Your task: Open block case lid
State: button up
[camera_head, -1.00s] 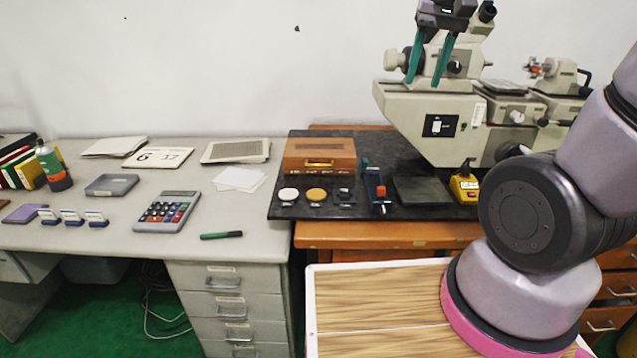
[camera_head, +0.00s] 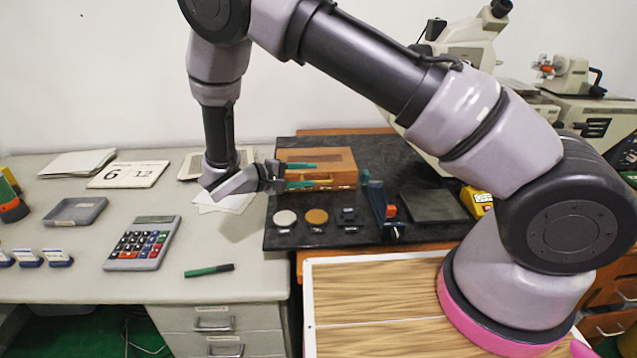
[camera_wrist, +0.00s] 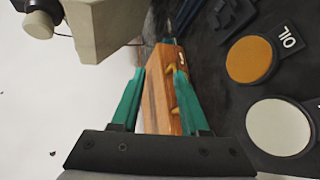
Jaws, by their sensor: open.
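The block case (camera_head: 338,166) is a brown wooden box with a brass handle on its front. It sits on the dark mat on the right-hand bench, and its lid looks shut. My gripper (camera_head: 315,175) has teal fingers and reaches in from the left at the case's left front. In the wrist view the case (camera_wrist: 160,95) lies between the open fingers of my gripper (camera_wrist: 158,95), with the brass handle (camera_wrist: 172,85) near one finger. I cannot tell whether a finger touches the case. My fingers hide part of the case's front in the head view.
A white disc (camera_head: 285,218) and an orange disc (camera_head: 317,217) lie on the mat (camera_head: 290,240) in front of the case. A blue tool with a red part (camera_head: 390,211) stands to the right. A microscope (camera_head: 470,45) stands behind. A calculator (camera_head: 143,243) lies on the left desk.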

aim_at(318, 182)
jog(key=a+f+t, duration=0.1)
jog(key=a+f+n+t, duration=0.1)
jog(key=f, duration=0.1)
jog(key=a+f+n+t, duration=0.1)
jog(key=shift+s+a+f, duration=0.3)
jog(key=shift+s+f, duration=0.05)
jog(key=shift+s, duration=0.05)
jog(key=shift+f+t, duration=0.15)
jog(key=shift+t, duration=0.25)
jog(key=x, duration=1)
jog(key=shift+w+d+f, duration=0.1)
jog(key=shift+w+f, duration=0.1)
jog(key=shift+f, duration=0.05)
grip_shut()
jog(key=shift+y, duration=0.3)
